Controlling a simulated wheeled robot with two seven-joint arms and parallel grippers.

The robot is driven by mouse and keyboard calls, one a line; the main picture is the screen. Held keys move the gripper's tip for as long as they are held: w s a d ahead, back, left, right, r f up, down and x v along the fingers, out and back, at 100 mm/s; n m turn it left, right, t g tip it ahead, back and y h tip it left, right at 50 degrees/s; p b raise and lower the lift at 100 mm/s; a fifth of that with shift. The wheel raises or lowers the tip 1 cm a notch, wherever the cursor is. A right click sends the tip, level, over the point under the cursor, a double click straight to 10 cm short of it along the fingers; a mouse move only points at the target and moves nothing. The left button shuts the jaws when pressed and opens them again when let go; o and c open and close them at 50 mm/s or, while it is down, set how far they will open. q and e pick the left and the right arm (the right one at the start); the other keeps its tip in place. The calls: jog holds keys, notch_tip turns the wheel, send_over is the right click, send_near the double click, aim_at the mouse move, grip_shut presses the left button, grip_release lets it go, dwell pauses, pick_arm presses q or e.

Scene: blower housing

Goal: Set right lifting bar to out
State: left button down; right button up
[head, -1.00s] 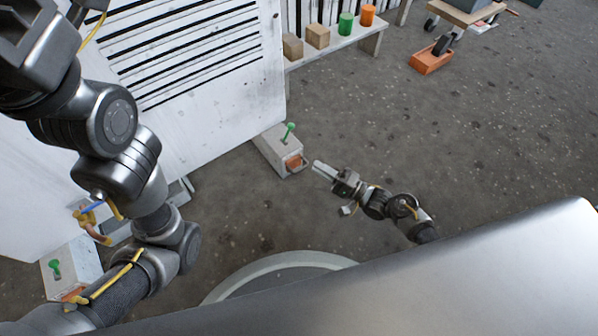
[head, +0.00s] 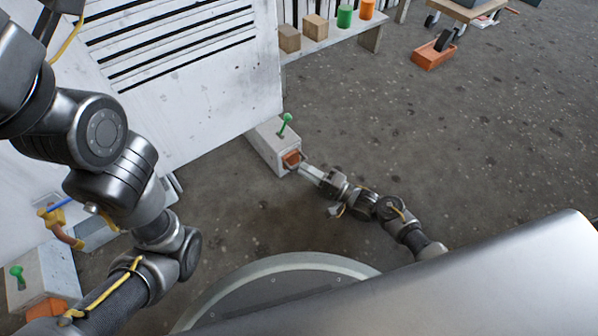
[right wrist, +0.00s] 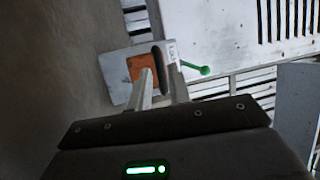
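The right lifting bar shows as an orange end (head: 292,158) in a pale grey block (head: 270,146) at the foot of the white housing panel. A green pin-like handle (head: 286,123) stands up from the block. The orange end also shows in the right wrist view (right wrist: 140,68), beside a dark rounded grip (right wrist: 158,60). My right gripper (head: 304,168) is at the orange end. In the right wrist view, its fingers (right wrist: 160,76) stand apart, with the dark grip between their tips; firm contact cannot be told. My left gripper is out of view; only its arm shows.
A second block (head: 45,280) with a green handle and orange end lies at lower left, near a blue-handled yellow valve (head: 62,225). A bench (head: 335,38) with blocks and cylinders stands behind. A cart (head: 465,12) is at upper right.

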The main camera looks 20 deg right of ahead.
jog(key=shift+b+x, duration=0.55)
jog(key=shift+x, duration=1.05)
grip_shut()
